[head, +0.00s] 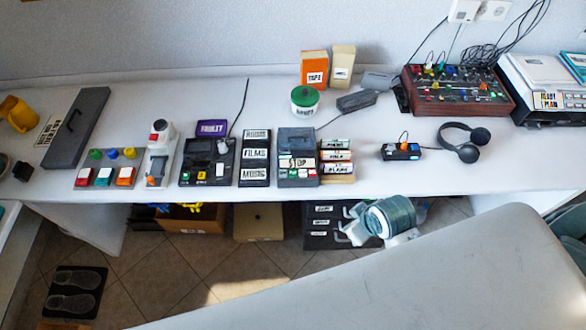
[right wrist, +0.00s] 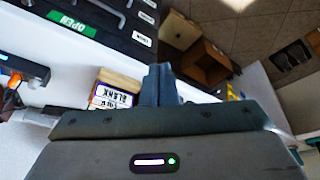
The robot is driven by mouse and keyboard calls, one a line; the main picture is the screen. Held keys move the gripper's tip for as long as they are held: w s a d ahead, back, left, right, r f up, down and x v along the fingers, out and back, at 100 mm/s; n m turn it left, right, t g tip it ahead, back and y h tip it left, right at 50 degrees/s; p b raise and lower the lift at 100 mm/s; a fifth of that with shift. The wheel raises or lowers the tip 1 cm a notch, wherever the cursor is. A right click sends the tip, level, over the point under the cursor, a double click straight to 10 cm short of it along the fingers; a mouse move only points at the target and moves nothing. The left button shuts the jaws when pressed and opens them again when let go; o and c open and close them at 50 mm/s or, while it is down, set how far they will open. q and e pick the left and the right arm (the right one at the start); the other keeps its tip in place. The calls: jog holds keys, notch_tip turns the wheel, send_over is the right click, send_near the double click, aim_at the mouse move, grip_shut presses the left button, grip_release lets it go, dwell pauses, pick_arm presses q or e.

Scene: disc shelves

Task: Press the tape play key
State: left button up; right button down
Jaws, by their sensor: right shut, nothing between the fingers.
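A grey desktop unit (head: 298,140) with a STOP label and small red, white and green keys along its front stands mid-desk. A black unit (head: 195,155) with green and white keys stands further left. Key markings are too small to read, so I cannot tell which key is tape play. My right gripper (head: 349,224) is in front of the desk edge, below and right of the grey unit, apart from both units. Its fingers (right wrist: 160,82) are shut and empty in the right wrist view. My left gripper is not in view.
Stacked labelled cases (head: 337,177) stand right of the grey unit and also show in the right wrist view (right wrist: 118,80). A blue-and-black device (head: 401,152) and headphones (head: 467,152) lie further right. A black drawer unit (head: 318,236) is under the desk. The front desk strip is clear.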

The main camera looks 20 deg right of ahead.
jog(key=w+a+r+n+y, duration=0.1)
jog(key=w+a+n+y, duration=0.35)
jog(key=w+n, duration=0.7)
notch_tip(320, 180, up, 3)
jog(key=n+t+y, duration=0.1)
jog(key=n+y, duration=0.2)
jog(key=n, duration=0.1)
send_over(293, 173)
jog(key=d, duration=0.1)
jog(key=shift+s+r+h, duration=0.1)
jog(key=shift+s+h, duration=0.1)
jog(key=shift+h, duration=0.05)
notch_tip(293, 173, down, 9)
jog(key=b, duration=0.6)
dwell(0.5)
jog(key=shift+f+b, duration=0.35)
jog(key=shift+b, duration=0.15)
